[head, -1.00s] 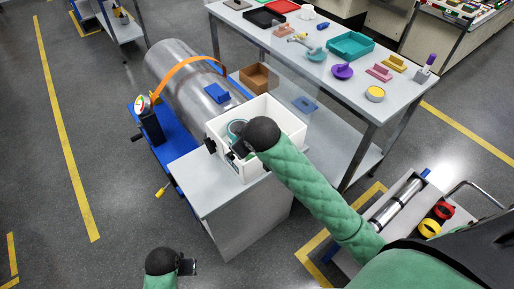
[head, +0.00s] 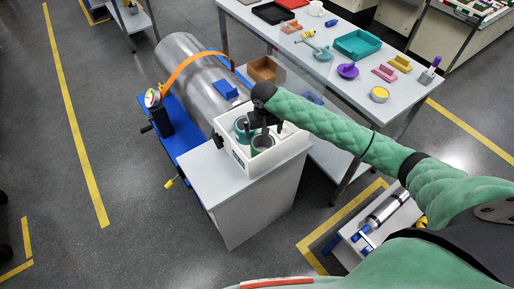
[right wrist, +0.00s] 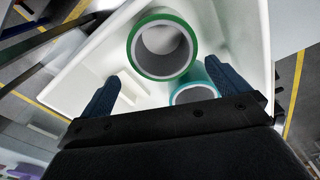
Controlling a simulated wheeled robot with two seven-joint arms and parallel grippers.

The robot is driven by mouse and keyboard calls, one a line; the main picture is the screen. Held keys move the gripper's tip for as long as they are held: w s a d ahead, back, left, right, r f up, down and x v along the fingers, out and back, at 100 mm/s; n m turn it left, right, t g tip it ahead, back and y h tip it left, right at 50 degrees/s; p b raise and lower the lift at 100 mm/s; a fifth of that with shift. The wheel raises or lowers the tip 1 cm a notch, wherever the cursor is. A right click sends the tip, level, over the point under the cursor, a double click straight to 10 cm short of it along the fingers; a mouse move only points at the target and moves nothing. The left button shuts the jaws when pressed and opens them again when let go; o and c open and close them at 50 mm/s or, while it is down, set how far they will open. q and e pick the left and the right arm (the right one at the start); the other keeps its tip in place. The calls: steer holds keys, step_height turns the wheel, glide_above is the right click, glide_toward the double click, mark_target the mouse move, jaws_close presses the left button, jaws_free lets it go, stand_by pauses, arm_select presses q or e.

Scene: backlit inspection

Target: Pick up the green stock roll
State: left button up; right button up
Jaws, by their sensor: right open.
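The green stock roll (right wrist: 163,45) is a grey-cored ring with a green outside, standing in the white bin (right wrist: 245,45). In the head view the green roll (head: 262,143) is at the bin's near side, partly hidden by my gripper. My right gripper (head: 264,130) is open, pointing down over the bin (head: 283,155). In the right wrist view its fingers (right wrist: 163,72) are spread apart, with the green roll ahead between them and nothing held. My left gripper is out of view.
The bin stands on a grey cabinet (head: 225,190). A large metal cylinder (head: 195,75) on a blue base and a pressure gauge (head: 153,97) are to the left. A table (head: 405,95) with trays and small parts is behind. A cart (head: 380,225) stands at right.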

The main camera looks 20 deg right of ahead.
steer(key=m, duration=0.1)
steer(key=m+p, duration=0.2)
steer(key=p, duration=0.2)
glide_above(263, 146)
steer(key=s+a, duration=0.1)
steer(key=s, duration=0.3)
steer(key=shift+g, duration=0.3)
steer(key=f, duration=0.7)
steer(key=shift+w+a+f, duration=0.15)
steer(key=shift+w+f, duration=0.05)
steer(key=shift+f, duration=0.15)
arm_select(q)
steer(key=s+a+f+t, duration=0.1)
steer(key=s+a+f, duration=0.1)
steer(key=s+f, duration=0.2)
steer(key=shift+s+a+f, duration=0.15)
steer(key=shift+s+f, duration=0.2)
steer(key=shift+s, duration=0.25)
arm_select(e)
steer(key=shift+f, duration=0.4)
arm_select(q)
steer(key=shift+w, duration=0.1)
arm_select(e)
steer(key=c, duration=0.9)
steer(key=shift+r, duration=0.1)
